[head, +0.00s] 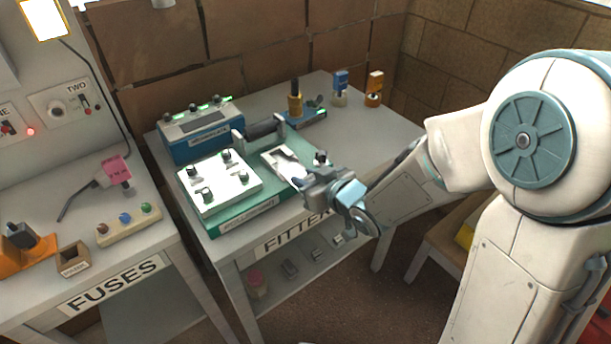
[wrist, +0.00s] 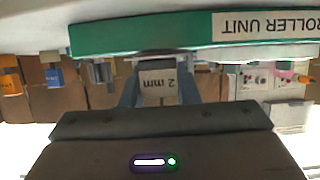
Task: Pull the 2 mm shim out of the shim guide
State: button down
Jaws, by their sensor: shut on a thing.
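The 2 mm shim (wrist: 158,88) shows its "2 mm" label upside down in the wrist view, between the two fingers of my gripper (wrist: 160,98). My gripper is shut on it. In the head view my gripper (head: 312,186) is at the front right edge of the green unit (head: 246,218). A pale slotted piece (head: 281,160), which looks like the shim guide, lies just behind the fingers on this unit. My gripper hides the shim there, and I cannot tell how much of the shim sits in the guide.
A white plate with black knobs (head: 217,182) lies on the green unit's left part. A blue box with green lights (head: 201,129) stands behind it. Blue (head: 340,86) and orange (head: 374,87) pieces stand at the table's back right. The fuses bench (head: 139,250) is at left.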

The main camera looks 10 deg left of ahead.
jog(key=shift+s+d, duration=0.4)
jog(key=shift+d, duration=0.1)
jog(key=shift+d+f, duration=0.1)
dwell(0.3)
jog(key=shift+s+d+b, duration=0.1)
jog(key=shift+s+b, duration=0.05)
jog(key=shift+b, duration=0.45)
jog(key=s+d+b, duration=0.1)
jog(key=d+b, duration=0.1)
jog(key=b, duration=0.2)
jog(key=shift+s, duration=0.35)
